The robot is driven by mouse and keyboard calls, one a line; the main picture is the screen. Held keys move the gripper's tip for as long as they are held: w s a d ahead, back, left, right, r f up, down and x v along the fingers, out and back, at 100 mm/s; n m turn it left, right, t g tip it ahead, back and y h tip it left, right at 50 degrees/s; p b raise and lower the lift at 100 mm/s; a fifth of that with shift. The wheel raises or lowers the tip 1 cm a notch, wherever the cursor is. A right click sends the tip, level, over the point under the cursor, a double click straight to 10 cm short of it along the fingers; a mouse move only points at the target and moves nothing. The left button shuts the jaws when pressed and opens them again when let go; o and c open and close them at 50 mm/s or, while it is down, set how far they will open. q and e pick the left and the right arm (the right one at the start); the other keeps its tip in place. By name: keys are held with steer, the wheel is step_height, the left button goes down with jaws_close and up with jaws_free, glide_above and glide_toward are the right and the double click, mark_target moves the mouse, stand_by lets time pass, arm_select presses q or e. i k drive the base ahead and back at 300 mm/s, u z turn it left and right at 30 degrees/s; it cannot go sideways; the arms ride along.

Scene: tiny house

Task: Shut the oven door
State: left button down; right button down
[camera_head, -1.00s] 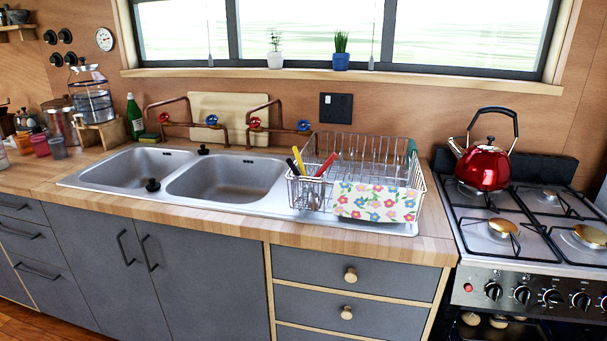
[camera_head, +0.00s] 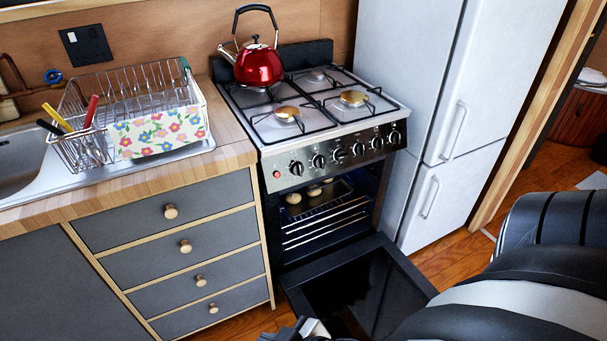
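The oven (camera_head: 336,157) stands between the drawer unit and the fridge. Its door (camera_head: 352,286) is dark, hinged at the bottom, and hangs open, lowered out over the floor. Inside the open oven are wire racks (camera_head: 326,222) and several small round pale items (camera_head: 293,197). One of my arms fills the lower right of the view and covers part of the floor beside the door. A small grey and black part of mine shows at the bottom edge by the door's near left corner. I cannot make out either gripper's fingertips.
A red kettle (camera_head: 259,66) sits on the stove's back left burner. A drawer unit (camera_head: 172,239) stands left of the oven, a white fridge (camera_head: 447,110) right. A dish rack (camera_head: 132,117) is on the counter. Some wooden floor (camera_head: 436,262) is clear before the fridge.

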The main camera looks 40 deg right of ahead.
mark_target(365, 290)
steer(key=u, duration=0.05)
steer(key=k, duration=0.6)
steer(key=z, duration=0.45)
steer(key=k, duration=1.05)
steer(key=z, duration=0.6)
